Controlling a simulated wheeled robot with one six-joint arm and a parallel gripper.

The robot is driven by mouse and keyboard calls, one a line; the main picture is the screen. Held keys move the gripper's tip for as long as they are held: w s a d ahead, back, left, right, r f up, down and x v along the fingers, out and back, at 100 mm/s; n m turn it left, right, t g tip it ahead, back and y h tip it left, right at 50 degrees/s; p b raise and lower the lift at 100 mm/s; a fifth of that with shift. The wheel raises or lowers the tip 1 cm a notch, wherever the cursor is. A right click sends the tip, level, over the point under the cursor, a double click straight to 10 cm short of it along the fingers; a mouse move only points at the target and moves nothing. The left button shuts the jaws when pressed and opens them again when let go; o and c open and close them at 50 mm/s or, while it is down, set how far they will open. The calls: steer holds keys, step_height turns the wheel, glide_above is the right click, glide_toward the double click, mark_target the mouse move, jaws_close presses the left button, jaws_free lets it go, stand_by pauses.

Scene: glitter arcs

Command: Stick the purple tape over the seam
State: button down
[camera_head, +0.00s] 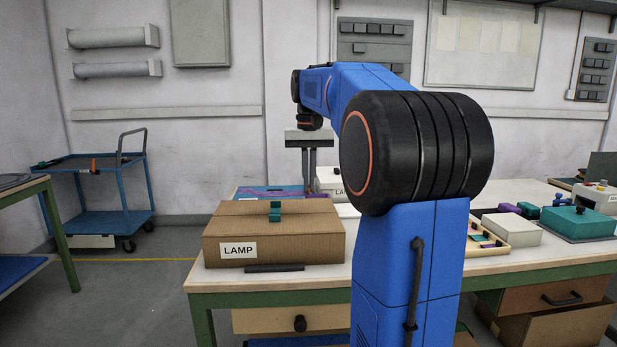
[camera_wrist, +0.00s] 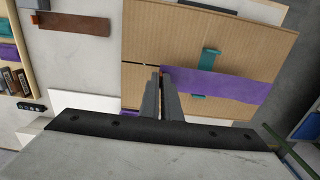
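The cardboard box (camera_head: 270,240) labelled LAMP stands on the workbench, and its top also shows in the wrist view (camera_wrist: 160,30). The seam (camera_wrist: 143,65) shows as a thin line across the top, left of my fingers. My gripper (camera_wrist: 160,72) points down, its fingers close together at one end of the purple tape (camera_wrist: 235,85). The fingers appear shut on that end. The tape stretches right across the box top in the wrist view and hides the middle of the teal clip (camera_wrist: 208,60). I cannot tell whether it touches the cardboard. The clip also shows in the head view (camera_head: 275,211).
A dark bar (camera_head: 274,268) lies in front of the box. A shallow tray (camera_head: 490,247) with small parts, a pale box (camera_head: 513,229) and a teal case (camera_head: 578,222) stand to the right. A blue cart (camera_head: 95,190) stands left, beyond open floor. My arm hides the bench's middle.

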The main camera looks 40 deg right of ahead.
steer(key=shift+f, duration=2.85)
steer(key=shift+f, duration=0.3)
steer(key=c, duration=1.5)
jaws_free()
steer(key=shift+r, duration=0.1)
steer(key=shift+r, duration=3.4)
